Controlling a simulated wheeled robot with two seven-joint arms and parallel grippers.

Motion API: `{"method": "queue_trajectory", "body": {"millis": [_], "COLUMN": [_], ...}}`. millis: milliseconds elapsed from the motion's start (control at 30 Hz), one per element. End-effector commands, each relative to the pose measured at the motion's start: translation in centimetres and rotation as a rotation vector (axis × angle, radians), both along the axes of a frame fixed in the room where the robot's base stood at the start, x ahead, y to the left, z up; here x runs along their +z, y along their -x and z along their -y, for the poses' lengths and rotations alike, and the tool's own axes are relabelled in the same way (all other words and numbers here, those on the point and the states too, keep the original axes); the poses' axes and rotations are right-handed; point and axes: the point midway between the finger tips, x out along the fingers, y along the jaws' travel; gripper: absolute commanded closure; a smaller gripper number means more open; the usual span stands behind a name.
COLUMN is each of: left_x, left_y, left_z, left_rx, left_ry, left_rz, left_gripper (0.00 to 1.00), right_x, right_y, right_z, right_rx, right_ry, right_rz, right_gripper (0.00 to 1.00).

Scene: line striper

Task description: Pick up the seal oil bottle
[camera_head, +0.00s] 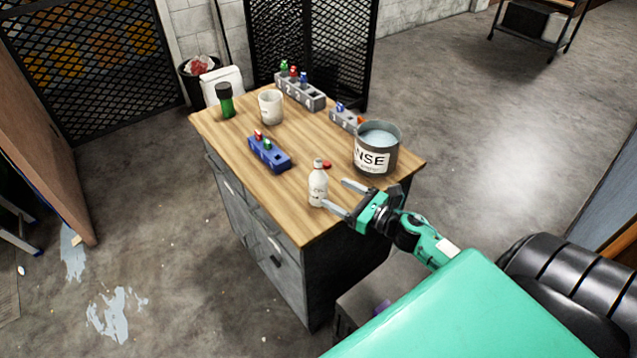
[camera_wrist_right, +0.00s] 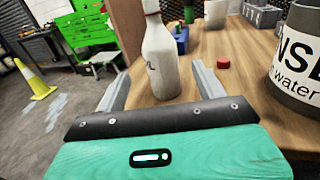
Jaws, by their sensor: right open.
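A white bottle (camera_head: 318,186), which I take to be the seal oil bottle, stands upright near the front corner of the wooden table. Its label is too small to read. My right gripper (camera_head: 340,196) is open, with its fingers pointing at the bottle from the right. In the right wrist view the bottle (camera_wrist_right: 161,62) stands ahead, between the lines of the two open fingers (camera_wrist_right: 160,88), and its top is cut off. No grip on it shows. My left gripper is not in view.
A grey rinse-water pot (camera_head: 375,150) stands right of the bottle, close to the right gripper. A red cap (camera_head: 327,165) lies behind the bottle. A blue holder (camera_head: 269,153), white cup (camera_head: 270,106), green bottle (camera_head: 225,100) and grey racks (camera_head: 300,92) stand farther back.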

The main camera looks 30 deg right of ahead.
Motion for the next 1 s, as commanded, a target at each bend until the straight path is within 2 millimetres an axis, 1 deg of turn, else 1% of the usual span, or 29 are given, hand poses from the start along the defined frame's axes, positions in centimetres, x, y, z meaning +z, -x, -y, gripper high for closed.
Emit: {"method": "queue_trajectory", "body": {"millis": [33,133,367,467,600,700,800,1000], "left_x": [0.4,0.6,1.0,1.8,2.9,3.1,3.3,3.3], "left_y": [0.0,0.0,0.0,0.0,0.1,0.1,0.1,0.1], "left_z": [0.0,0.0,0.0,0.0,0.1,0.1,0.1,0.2], "left_rx": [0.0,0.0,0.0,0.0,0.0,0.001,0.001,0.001], "left_ry": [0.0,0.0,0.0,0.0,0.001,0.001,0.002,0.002], "left_rz": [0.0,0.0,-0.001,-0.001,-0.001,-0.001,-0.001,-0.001], "left_gripper": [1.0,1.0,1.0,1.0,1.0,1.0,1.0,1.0], "right_x": [0.2,0.1,0.2,0.5,0.6,0.4,0.3,0.1], "right_y": [-0.7,-1.5,-2.5,-3.4,-5.2,-6.2,-6.8,-7.1], "right_z": [-0.2,-0.5,-0.8,-1.1,-1.6,-2.0,-2.2,-2.3], "right_rx": [-0.001,-0.001,-0.001,-0.001,-0.002,-0.002,-0.002,-0.001], "right_ry": [-0.002,-0.001,-0.001,-0.003,-0.002,-0.003,-0.001,-0.001], "right_rz": [0.002,0.0,0.0,0.0,0.0,-0.001,0.0,-0.001], "right_gripper": [0.29,0.29,0.29,0.29,0.29,0.29,0.29,0.29]}}
